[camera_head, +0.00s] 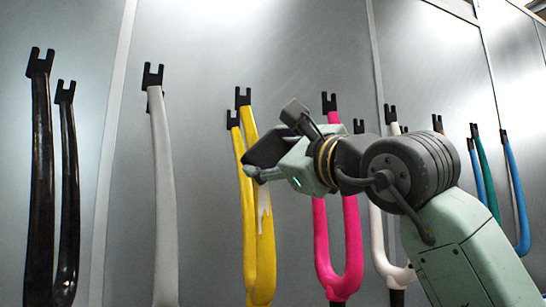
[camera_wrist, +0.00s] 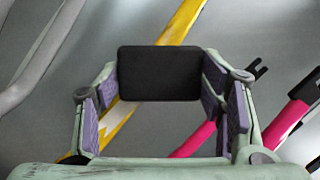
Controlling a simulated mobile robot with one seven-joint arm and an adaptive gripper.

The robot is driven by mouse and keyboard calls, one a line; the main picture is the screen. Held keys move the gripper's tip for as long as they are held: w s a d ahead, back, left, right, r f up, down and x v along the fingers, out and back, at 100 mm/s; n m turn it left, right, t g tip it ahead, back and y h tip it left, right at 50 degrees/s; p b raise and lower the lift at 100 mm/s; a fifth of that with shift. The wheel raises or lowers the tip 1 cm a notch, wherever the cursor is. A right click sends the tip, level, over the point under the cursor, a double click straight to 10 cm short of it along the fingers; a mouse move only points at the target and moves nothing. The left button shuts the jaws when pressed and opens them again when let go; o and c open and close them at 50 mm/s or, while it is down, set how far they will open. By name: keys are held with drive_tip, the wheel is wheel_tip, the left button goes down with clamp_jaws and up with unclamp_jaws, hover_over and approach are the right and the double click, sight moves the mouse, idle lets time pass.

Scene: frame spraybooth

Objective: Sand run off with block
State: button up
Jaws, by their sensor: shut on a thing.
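My gripper (camera_wrist: 160,82) is shut on a black block (camera_wrist: 159,73), its purple-lined fingers on either side. The block also shows dark at the end of my arm in the head view (camera_head: 268,146). A yellow fork (camera_head: 248,240) hangs behind my gripper, its upper part partly hidden. A pale whitish run (camera_head: 264,196) shows on its right leg, just below my gripper. In the wrist view the yellow fork (camera_wrist: 181,20) passes behind the block, with a pale patch below the block. I cannot tell how far the block is from the fork.
Black forks (camera_head: 40,190) and a grey fork (camera_head: 162,190) hang to the left. A pink fork (camera_head: 342,250) hangs close on the right, partly behind my arm. A white fork (camera_head: 379,240) and blue and green forks (camera_head: 516,190) hang farther right. Metal wall panels (camera_head: 200,60) stand behind.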

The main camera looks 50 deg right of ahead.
drive_tip(key=shift+f+b, duration=2.3)
drive_tip(key=shift+f, duration=0.5)
drive_tip(key=shift+s+a+f+b, duration=0.1)
drive_tip(key=shift+s+f+b, duration=0.05)
drive_tip(key=shift+f+b, duration=1.3)
drive_tip(key=shift+s+a+f+b, duration=0.1)
drive_tip(key=shift+s+f+b, duration=0.1)
drive_tip(key=shift+f+b, duration=1.3)
drive_tip(key=shift+s+a+f+b, duration=0.1)
drive_tip(key=shift+s+f+b, duration=0.05)
drive_tip(key=shift+f+b, duration=1.3)
drive_tip(key=shift+f+p, duration=0.2)
drive_tip(key=shift+p, duration=0.15)
drive_tip(key=s+a, duration=0.3)
drive_tip(key=s, duration=0.2)
drive_tip(key=shift+a+r+b, duration=0.15)
drive_tip(key=shift+r+b, duration=0.15)
drive_tip(key=shift+r, duration=0.05)
